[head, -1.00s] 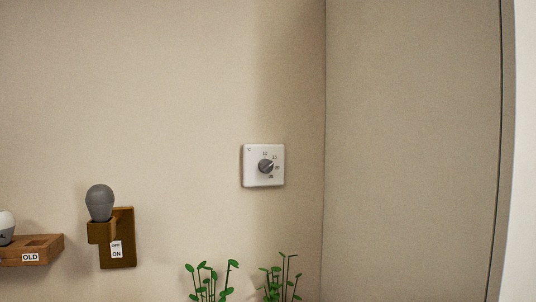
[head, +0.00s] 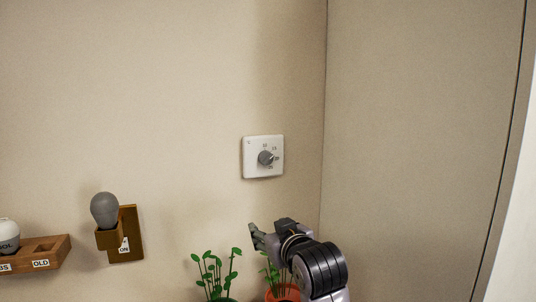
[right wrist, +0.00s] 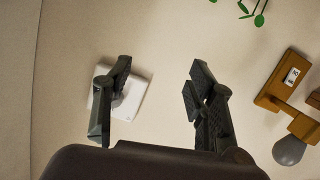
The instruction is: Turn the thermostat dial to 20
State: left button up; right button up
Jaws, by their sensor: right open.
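The thermostat (head: 250,170) is a white square plate on the wall, left of the corner, in the head view. Its grey round dial (head: 265,158) sits in the middle among small numbers. Its pointer faces right, around the 15 to 20 marks; I cannot read it exactly. My right gripper (head: 257,236) is below the thermostat, apart from it, and points up and left. In the right wrist view the gripper (right wrist: 152,95) is open and empty. The thermostat (right wrist: 134,97) shows there behind the left finger, which hides much of it. My left gripper is not in view.
A bulb (head: 104,209) sits in a wooden switch holder (head: 128,235) at left. A wooden rack (head: 50,252) with labels is further left. Green plants (head: 216,270) stand below, one behind my right arm. The wall around the thermostat is clear.

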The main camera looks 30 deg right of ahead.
jog(key=s+d+r+m+t+h, duration=0.15)
jog(key=s+r, duration=0.25)
jog(key=r, duration=0.8)
jog(key=p, duration=0.7)
send_near(268, 160)
jog(key=shift+t, duration=0.45)
jog(key=x, duration=0.8)
jog(key=shift+d+f, duration=0.15)
jog(key=shift+w+d+f, duration=0.15)
jog(key=shift+w, duration=0.35)
jog(key=shift+c, duration=0.2)
jog(key=c, duration=1.1)
